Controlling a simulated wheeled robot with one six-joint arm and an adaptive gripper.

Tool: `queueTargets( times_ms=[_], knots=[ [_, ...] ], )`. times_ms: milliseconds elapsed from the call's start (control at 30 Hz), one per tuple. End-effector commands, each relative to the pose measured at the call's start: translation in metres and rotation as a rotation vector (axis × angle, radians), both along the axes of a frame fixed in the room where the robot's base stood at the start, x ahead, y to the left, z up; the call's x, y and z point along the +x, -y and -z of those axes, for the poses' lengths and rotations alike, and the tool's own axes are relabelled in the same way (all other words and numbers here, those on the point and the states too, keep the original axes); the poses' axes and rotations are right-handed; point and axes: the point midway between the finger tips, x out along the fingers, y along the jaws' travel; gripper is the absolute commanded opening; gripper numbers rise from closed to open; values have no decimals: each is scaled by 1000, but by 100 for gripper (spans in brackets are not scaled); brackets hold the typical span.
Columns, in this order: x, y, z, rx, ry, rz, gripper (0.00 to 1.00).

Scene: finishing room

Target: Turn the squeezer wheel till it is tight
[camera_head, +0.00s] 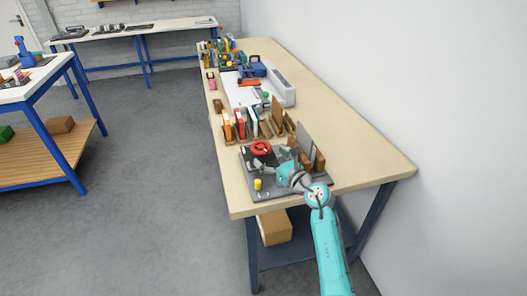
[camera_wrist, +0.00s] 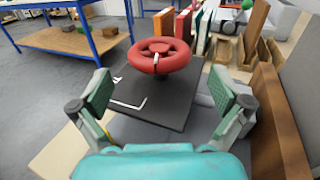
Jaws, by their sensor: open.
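The squeezer wheel is a red spoked handwheel (camera_head: 261,147) above a dark plate at the near end of the long workbench. In the wrist view the red wheel (camera_wrist: 160,55) lies ahead of my gripper, with a white mark on its rim. My gripper (camera_wrist: 163,100) is open and empty, its two green-padded fingers wide apart and short of the wheel. In the head view my gripper (camera_head: 262,170) is just in front of the wheel, low over the dark plate (camera_wrist: 150,108).
Books or boards in wooden holders (camera_head: 250,125) stand just behind the wheel. Upright brown boards (camera_wrist: 278,125) stand close to my gripper's right. A yellow item (camera_head: 258,184) sits at the plate's near left. The wall is on the right; open floor lies left.

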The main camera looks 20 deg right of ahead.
Motion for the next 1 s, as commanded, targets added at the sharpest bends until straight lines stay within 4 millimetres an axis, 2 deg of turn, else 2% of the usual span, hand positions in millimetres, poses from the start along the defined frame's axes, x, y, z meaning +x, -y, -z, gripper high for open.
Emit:
queueTargets(
  times_ms=[100,233,600,633,800,867,1000],
  knots=[
    [16,-7,0,0,1,-2,100],
    [26,-11,-1,0,1,0,100],
    [31,-13,0,0,1,0,100],
    [31,-13,0,0,1,0,98],
    [31,-13,0,0,1,0,55],
    [31,-13,0,0,1,0,41],
    [31,-13,0,0,0,3,42]
  ],
)
